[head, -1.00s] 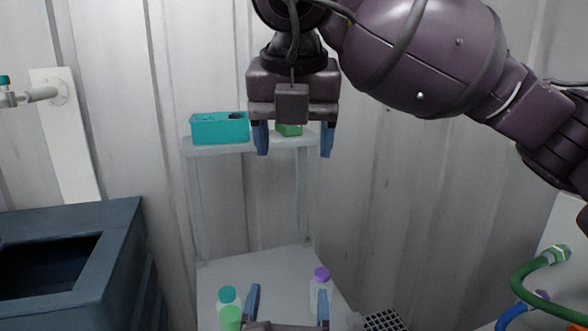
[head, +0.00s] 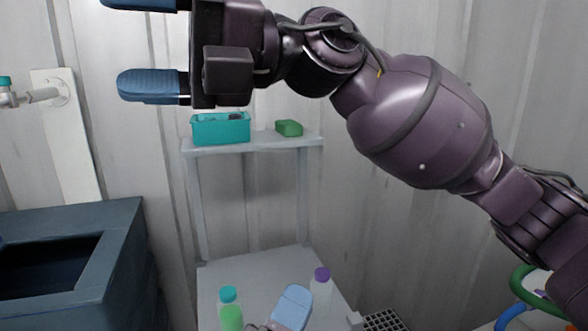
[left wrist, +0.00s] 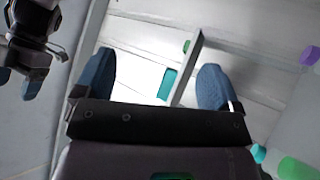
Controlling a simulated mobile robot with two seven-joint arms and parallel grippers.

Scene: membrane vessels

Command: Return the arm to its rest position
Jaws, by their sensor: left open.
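My left gripper (head: 292,300) shows low in the head view, above the lower shelf, rolled so that one blue finger mostly covers the other. In the left wrist view (left wrist: 158,62) its two fingers are spread with nothing between them. My right gripper (head: 140,45) is high at the upper left of the head view, on the arm from the right. It points left, and its blue fingers are wide apart and empty. The upper finger is cut by the picture edge. The right gripper also shows at the left of the left wrist view (left wrist: 20,82).
A teal bin (head: 220,130) and a green block (head: 289,128) stand on the upper shelf (head: 262,142). A dark blue basin (head: 125,225) is at left.

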